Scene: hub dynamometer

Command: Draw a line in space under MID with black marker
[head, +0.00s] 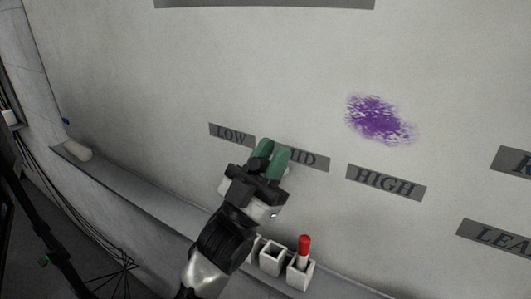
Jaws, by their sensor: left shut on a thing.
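The MID label (309,160) is a grey strip on the pale wall board, with its left part covered by my left gripper. My left gripper (269,154) has green fingers, reaches up from below and overlaps the label's left end in the head view. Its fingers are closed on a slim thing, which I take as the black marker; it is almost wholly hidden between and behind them. I cannot tell whether its tip touches the board. No black line shows in the visible area under MID. My right gripper is not in view.
The LOW label (229,134) is to the left and the HIGH label (386,182) to the right. A purple scribble (379,119) is above HIGH. Below, a white holder (300,275) keeps a red-capped marker (304,250). A pale roundish object (77,151) lies on the ledge at left.

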